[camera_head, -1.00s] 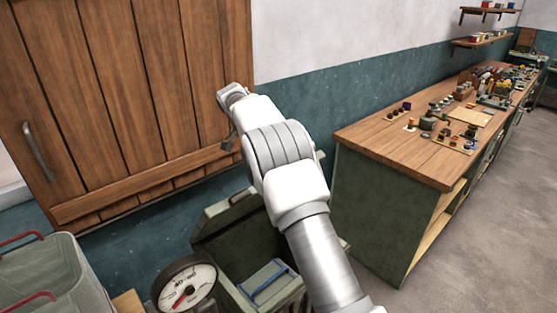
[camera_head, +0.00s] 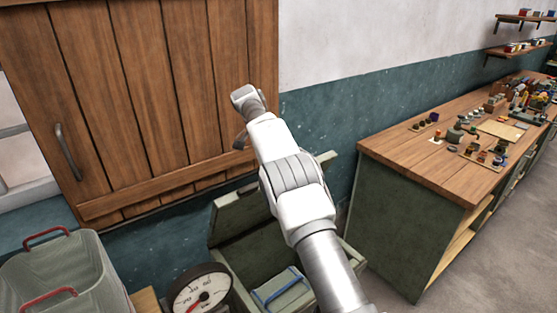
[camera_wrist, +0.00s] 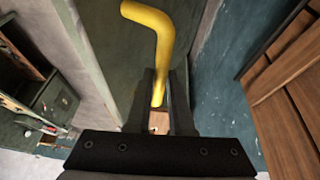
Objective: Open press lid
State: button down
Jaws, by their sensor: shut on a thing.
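A dark green box-like press (camera_head: 348,262) stands against the wall, partly behind my arm. Its green lid (camera_head: 238,212) is tilted up at the back, so the inside shows. In the wrist view a yellow bent handle (camera_wrist: 150,28) runs down between my jaws, in front of a green panel (camera_wrist: 205,85) that looks like the lid. My gripper (camera_wrist: 162,78) is shut on the yellow handle. In the head view my arm hides the jaws and the handle.
A grey bin with red handles (camera_head: 60,285) is at lower left. A wooden shutter (camera_head: 150,110) is close behind my arm.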

jog(key=shift+s+a+f, duration=0.1)
jog(key=shift+a+f, duration=0.1)
jog(key=shift+f, duration=0.4)
jog(key=c, duration=1.1)
grip_release()
jog(key=shift+c, duration=0.2)
jog(key=shift+o, duration=1.1)
jog(key=shift+w+a+f, duration=0.1)
jog(key=shift+w, duration=0.1)
jog(key=shift+o, duration=0.6)
jog(key=shift+r, duration=0.35)
jog(key=shift+d, duration=0.2)
jog(key=shift+r, duration=0.15)
